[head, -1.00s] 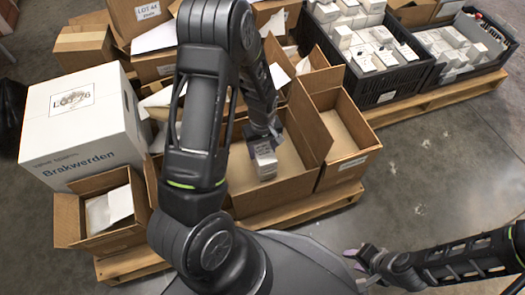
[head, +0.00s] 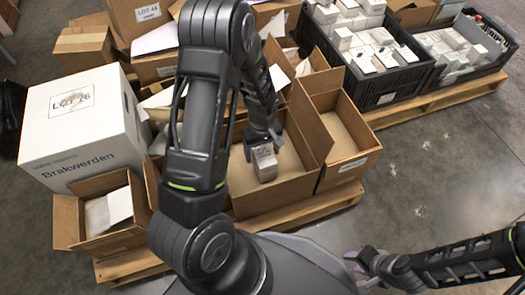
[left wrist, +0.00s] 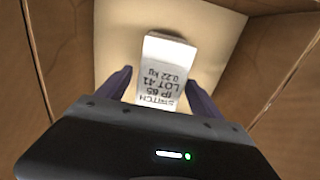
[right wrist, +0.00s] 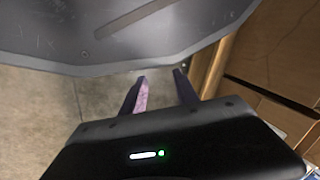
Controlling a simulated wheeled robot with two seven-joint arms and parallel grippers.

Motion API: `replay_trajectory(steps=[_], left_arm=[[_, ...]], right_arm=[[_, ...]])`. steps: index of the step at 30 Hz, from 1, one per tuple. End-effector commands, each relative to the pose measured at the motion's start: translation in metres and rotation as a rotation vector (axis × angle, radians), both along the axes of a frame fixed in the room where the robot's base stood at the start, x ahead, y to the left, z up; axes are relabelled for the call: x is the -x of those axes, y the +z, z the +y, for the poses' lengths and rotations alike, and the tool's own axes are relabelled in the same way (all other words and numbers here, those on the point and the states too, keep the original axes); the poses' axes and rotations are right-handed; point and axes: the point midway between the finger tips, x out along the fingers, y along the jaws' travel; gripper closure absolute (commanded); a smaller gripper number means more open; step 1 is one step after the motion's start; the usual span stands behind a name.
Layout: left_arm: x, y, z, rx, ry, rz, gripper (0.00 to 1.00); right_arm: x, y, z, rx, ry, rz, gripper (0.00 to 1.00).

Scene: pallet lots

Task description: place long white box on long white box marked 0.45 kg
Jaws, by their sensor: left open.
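A white box (head: 265,165) stands on the floor of an open cardboard box (head: 241,209) in the head view. In the left wrist view the white box (left wrist: 165,70) bears the print SWITCH, IP 65, LOT 41, 0.22 kg. My left gripper (head: 262,147) reaches down into the cardboard box. Its fingers (left wrist: 158,82) are open, one on each side of the white box, with gaps visible. My right gripper (head: 360,259) is low at the right, near my base; its fingers (right wrist: 160,76) are apart and empty. I cannot make out any 0.45 kg marking.
A black crate (head: 395,88) of white boxes and a second crate (head: 482,68) stand on a pallet at the upper right. A large Brakwerden carton (head: 75,135) is at the left. Cardboard walls surround the left gripper. Bare floor (head: 430,170) is at the right.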

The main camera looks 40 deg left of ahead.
Motion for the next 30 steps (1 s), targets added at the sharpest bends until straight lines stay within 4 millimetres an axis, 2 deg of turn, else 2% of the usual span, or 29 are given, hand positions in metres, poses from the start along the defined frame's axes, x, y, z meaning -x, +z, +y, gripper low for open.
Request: replay_trajectory(steps=[5, 15, 19, 24, 30], left_arm=[[-0.001, 0.017, 0.000, 0.000, 0.000, -0.001, 0.24], [-0.001, 0.086, 0.000, 0.000, -0.002, -0.004, 0.24], [0.000, 0.107, 0.000, 0.000, -0.001, -0.001, 0.24], [0.000, 0.121, 0.000, 0.001, 0.000, 0.001, 0.24], [0.000, 0.122, 0.000, 0.001, 0.000, 0.001, 0.24]], right_arm=[[0.001, 0.009, 0.000, -0.001, 0.001, 0.003, 0.64], [0.006, 0.038, 0.001, -0.005, 0.010, 0.015, 0.64], [0.008, 0.045, 0.003, -0.008, 0.015, 0.019, 0.64], [0.010, 0.049, 0.005, -0.011, 0.019, 0.021, 0.64], [0.010, 0.049, 0.005, -0.012, 0.020, 0.022, 0.64]])
